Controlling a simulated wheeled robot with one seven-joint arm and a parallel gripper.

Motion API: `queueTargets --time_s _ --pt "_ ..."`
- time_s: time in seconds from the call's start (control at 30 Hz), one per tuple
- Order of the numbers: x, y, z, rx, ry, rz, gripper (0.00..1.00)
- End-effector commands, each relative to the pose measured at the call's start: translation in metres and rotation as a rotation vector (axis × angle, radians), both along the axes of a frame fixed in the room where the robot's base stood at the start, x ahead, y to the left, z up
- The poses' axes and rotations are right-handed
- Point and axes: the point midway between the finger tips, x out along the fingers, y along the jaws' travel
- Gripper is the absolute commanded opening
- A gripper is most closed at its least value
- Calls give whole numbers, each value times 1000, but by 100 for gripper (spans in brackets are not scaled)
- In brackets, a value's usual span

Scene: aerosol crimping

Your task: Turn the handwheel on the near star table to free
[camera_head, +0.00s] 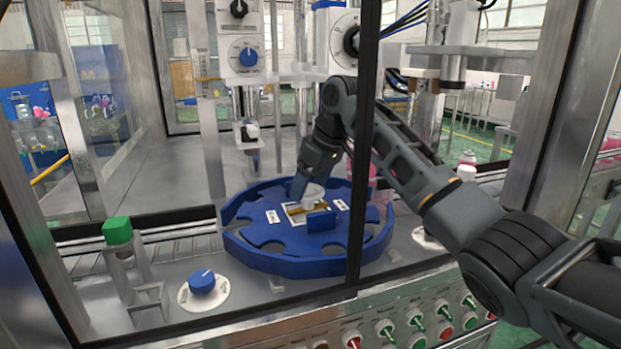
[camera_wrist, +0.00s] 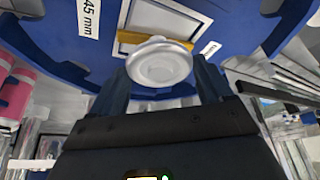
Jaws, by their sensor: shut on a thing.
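The near star table (camera_head: 262,258) is a blue, notched disc inside the machine frame, and its blue surface also shows in the wrist view (camera_wrist: 60,42). At its middle is a pale, round handwheel (camera_head: 313,191) over a white plate with a gold-yellow bar. In the wrist view the handwheel (camera_wrist: 160,62) lies between my two dark fingers. My gripper (camera_head: 306,187) reaches down from above and is shut on the handwheel. White labels lie on the disc beside it, one reading "45 mm". The far side of the handwheel is partly hidden by my gripper.
A dark frame post (camera_head: 362,150) stands in front of the star table. A blue knob on a white dial (camera_head: 202,283) and a green-topped post (camera_head: 117,231) are at the left. Pink bottles (camera_wrist: 17,93) show beside the disc.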

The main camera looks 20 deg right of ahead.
Motion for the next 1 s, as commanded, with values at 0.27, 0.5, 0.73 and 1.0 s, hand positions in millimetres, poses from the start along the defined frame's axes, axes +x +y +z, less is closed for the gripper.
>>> queueTargets --time_s 0.27,0.5,0.73,1.0 --pt "1 -1 3 3 3 232 48" --pt "3 -2 1 2 1 425 48" --pt "3 -2 1 1 0 562 48" --pt "4 -2 0 1 -1 640 48"
